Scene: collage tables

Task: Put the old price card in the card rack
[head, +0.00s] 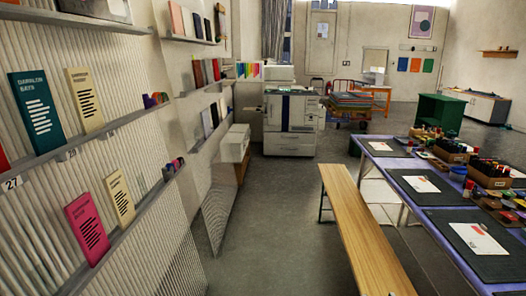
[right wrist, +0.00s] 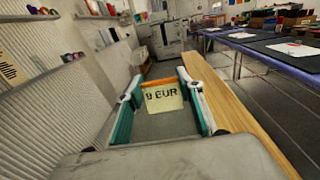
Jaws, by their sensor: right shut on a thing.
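The old price card (right wrist: 163,98), cream with an orange top strip and "9 EUR" in black, is between the teal-and-white fingers of my right gripper (right wrist: 160,84) in the right wrist view. The gripper is shut on it, and the card is held up in the air over the grey floor. Neither gripper shows in the head view, and my left gripper is in no view. I cannot pick out the card rack for sure. Wall shelves at left carry number tags, one reading "27" (head: 12,183).
Ledges on the ribbed left wall hold a teal book (head: 36,115), a pink book (head: 87,228) and others. A wooden bench (head: 362,232) stands beside a purple table (head: 440,235) with mats and art supplies. A copier (head: 290,120) stands behind. The grey aisle (head: 270,220) is clear.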

